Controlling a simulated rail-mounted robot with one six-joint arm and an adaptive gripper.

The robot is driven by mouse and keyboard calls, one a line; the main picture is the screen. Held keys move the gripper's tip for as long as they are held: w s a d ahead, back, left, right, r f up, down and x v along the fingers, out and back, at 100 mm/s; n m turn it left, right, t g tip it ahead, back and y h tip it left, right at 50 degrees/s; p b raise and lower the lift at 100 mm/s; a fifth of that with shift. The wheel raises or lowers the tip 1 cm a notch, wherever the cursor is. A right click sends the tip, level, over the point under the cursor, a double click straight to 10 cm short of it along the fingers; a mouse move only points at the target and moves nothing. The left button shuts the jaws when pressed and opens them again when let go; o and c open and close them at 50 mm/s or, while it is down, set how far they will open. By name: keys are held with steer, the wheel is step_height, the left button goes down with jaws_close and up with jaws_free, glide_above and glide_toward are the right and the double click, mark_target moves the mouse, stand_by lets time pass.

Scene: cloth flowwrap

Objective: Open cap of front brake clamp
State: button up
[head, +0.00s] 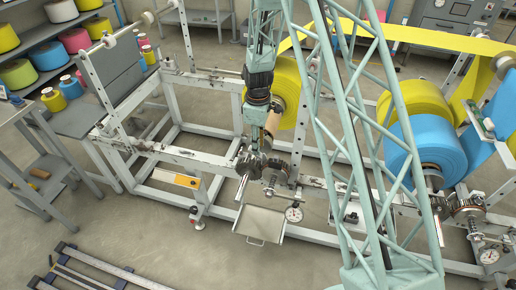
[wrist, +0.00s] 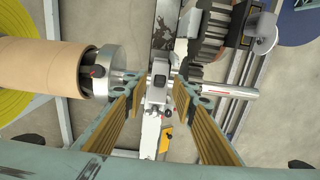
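A small grey metal clamp block with a dark square on its top, seemingly the brake clamp cap (wrist: 162,62), sits on the shaft in the middle of the wrist view. Its grey body (wrist: 156,96) lies between my fingers. My gripper (wrist: 160,85) is open, with one ribbed brown-padded finger on each side of the clamp. Whether either fingertip touches it I cannot tell. In the head view my gripper (head: 251,163) is low at the frame's near side, and the clamp there is too small and covered to make out. The cap looks closed over the shaft.
A cardboard core (wrist: 40,68) sits on the shaft (wrist: 235,91) at left, with a dark gear (wrist: 208,42) at upper right. The white machine frame (head: 200,158) carries yellow (head: 415,100) and blue (head: 428,142) rolls. A metal tray (head: 259,223) and dial gauge (head: 294,214) hang nearby.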

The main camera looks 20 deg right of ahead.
steer(key=shift+f, duration=0.6)
steer(key=shift+c, duration=0.5)
jaws_close()
